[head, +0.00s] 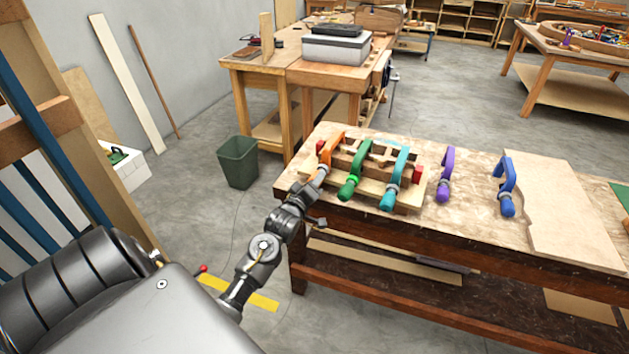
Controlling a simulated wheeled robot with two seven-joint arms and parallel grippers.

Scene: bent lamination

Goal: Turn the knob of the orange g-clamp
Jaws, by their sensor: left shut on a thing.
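The orange g-clamp (335,141) sits at the left end of the wooden lamination form (405,199) on the workbench. Its frame shows at the top, and its lower knob end is hidden by my left gripper. My left gripper (320,175) reaches in from the front left and is shut on the orange clamp's knob end. The fingers are small here and the grip itself is hard to make out. My right gripper is not in view.
A green clamp (354,170) stands close right of the orange one, then a teal clamp (396,178). A purple clamp (446,175) and a blue clamp (506,187) lie apart farther right, beside a plywood sheet (565,225). A green bin (238,162) stands on the floor left of the bench.

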